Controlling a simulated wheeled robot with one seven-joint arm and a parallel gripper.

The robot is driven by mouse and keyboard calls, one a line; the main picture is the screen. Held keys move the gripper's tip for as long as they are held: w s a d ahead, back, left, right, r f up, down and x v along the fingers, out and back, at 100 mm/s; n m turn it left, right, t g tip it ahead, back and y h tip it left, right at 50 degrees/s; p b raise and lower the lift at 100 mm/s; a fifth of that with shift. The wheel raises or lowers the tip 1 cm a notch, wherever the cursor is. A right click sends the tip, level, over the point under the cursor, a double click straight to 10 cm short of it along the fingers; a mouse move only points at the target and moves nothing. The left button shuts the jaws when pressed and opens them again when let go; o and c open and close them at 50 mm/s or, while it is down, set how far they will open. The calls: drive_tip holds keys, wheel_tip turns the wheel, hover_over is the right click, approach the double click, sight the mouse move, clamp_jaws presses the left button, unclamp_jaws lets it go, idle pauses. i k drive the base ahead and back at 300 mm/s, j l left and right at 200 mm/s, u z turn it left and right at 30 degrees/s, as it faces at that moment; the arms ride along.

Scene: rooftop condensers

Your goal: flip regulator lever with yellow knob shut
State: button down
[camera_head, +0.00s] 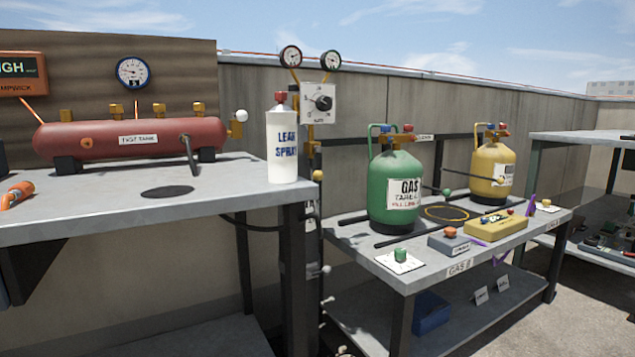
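The regulator (318,103) is a pale box with a black dial, with two round gauges above it, behind the left table. Below it, a small yellow knob (317,175) shows beside a dark upright post. The lever arm under this knob is too small to make out, so I cannot tell its position. Another small yellow knob (500,180) shows at the front of the yellow gas cylinder (490,165). My gripper is not in view.
A red tank (130,140) lies behind on that table. A green gas cylinder (395,190) stands on the lower right bench (375,245). A gap separates table and bench.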

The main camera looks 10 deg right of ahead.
sight(318, 175)
drive_tip(key=i+l+u, duration=0.25)
drive_tip(key=i+l, duration=0.35)
drive_tip(key=i, duration=0.15)
drive_tip(key=i+l+u, duration=0.25)
drive_tip(key=i+l, duration=0.45)
